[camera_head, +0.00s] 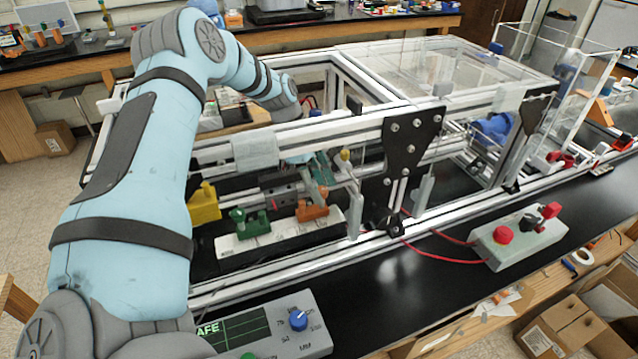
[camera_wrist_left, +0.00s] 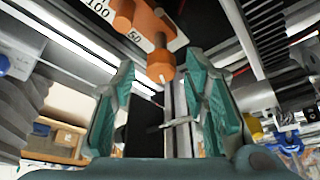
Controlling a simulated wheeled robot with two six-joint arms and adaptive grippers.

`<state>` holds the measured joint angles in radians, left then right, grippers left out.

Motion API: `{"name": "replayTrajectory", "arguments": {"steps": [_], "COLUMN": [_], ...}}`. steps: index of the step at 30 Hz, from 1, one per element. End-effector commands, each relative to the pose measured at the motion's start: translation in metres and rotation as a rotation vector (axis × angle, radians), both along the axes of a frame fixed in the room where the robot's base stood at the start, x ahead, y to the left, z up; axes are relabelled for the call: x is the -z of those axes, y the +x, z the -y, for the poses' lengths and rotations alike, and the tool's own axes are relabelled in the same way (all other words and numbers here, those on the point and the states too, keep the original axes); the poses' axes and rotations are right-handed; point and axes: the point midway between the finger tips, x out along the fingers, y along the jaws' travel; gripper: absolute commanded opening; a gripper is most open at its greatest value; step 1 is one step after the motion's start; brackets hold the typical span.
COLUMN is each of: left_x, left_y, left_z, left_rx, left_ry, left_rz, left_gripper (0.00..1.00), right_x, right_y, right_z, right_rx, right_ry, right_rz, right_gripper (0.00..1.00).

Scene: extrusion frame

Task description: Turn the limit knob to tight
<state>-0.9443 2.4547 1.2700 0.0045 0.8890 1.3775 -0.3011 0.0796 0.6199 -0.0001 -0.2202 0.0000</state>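An orange clamp (camera_head: 312,211) with a round knob stands on a white scale strip (camera_head: 282,240) inside the extrusion frame. In the left wrist view the orange knob (camera_wrist_left: 161,66) has a white mark and lies between and just beyond my left fingertips; I cannot tell whether they touch it. My left gripper (camera_head: 318,178) reaches down into the frame with teal fingers spread; it also shows open in the left wrist view (camera_wrist_left: 160,72). A green clamp (camera_head: 248,223) stands on the same strip, left of the orange one. No knob in view is legibly labelled limit. My right gripper is not in view.
A grey box (camera_head: 270,338) with a SAFE display and blue knob (camera_head: 298,320) is at the front. Another box (camera_head: 515,242) with a red button is at right. Frame rails (camera_head: 300,137) and a black plate (camera_head: 408,148) are close around my left gripper.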

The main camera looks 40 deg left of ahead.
Motion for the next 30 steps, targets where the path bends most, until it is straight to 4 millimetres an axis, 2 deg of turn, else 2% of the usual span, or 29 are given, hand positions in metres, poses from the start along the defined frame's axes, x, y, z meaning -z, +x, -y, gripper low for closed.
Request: {"name": "replayTrajectory", "arguments": {"steps": [1,6,7,11,15,18,27,28,30], "left_x": [0.000,0.000,0.000,0.002,0.007,0.006,0.000,0.000,0.000], "left_y": [0.000,0.000,0.000,0.001,0.002,0.003,0.001,0.001,0.001], "left_z": [0.000,0.000,0.000,-0.001,-0.001,-0.001,0.000,0.000,0.000], "left_rx": [0.000,-0.001,-0.001,0.014,0.121,0.215,0.255,0.255,0.254], "left_ry": [0.000,0.000,0.000,0.001,0.002,0.003,-0.001,-0.001,-0.001], "left_rz": [0.000,0.000,0.000,0.002,0.004,0.004,0.000,0.000,-0.001], "left_gripper": [0.30,0.03,0.00,0.00,0.00,0.00,0.00,0.24,0.35], "right_x": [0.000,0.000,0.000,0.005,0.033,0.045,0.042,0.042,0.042], "right_y": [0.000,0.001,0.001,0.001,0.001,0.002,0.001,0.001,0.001], "right_z": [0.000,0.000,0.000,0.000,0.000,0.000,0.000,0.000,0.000], "right_rx": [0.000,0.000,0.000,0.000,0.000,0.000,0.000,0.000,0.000], "right_ry": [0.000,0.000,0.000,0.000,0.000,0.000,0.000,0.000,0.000], "right_rz": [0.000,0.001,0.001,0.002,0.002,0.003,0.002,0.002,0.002], "right_gripper": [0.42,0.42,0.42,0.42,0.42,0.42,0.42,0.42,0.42]}}
